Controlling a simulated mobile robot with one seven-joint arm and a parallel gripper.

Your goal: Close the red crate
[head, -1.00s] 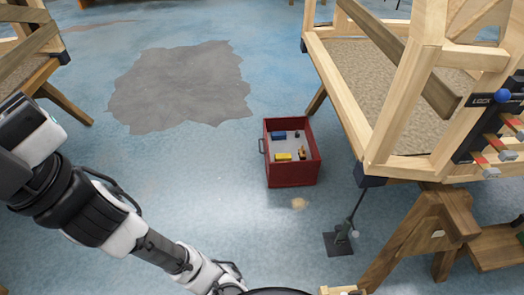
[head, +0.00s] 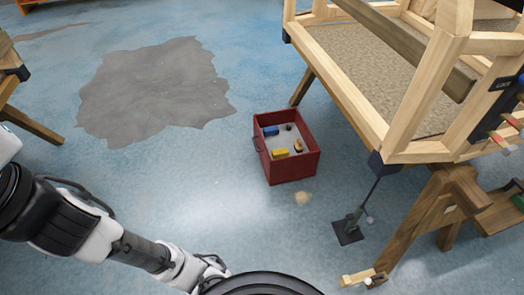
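The red crate (head: 291,171) stands on the blue floor near the middle of the head view. Its top is open and I can see inside. It holds a blue item (head: 271,131), a yellow item (head: 281,153), a small orange-brown item (head: 298,146) and a small dark item (head: 289,127). A dark handle (head: 257,144) is on its left side. No lid shows clearly. My arm reaches in from the left edge toward the bottom middle, apart from the crate. My gripper's fingers do not show.
A wooden bodyframe (head: 385,140) on trestle legs (head: 425,222) stands close right of the crate. A dark-based stand (head: 348,231) is on the floor below it. Another wooden frame (head: 14,75) is at the left edge. Floor left of the crate is clear, with a grey patch (head: 150,88).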

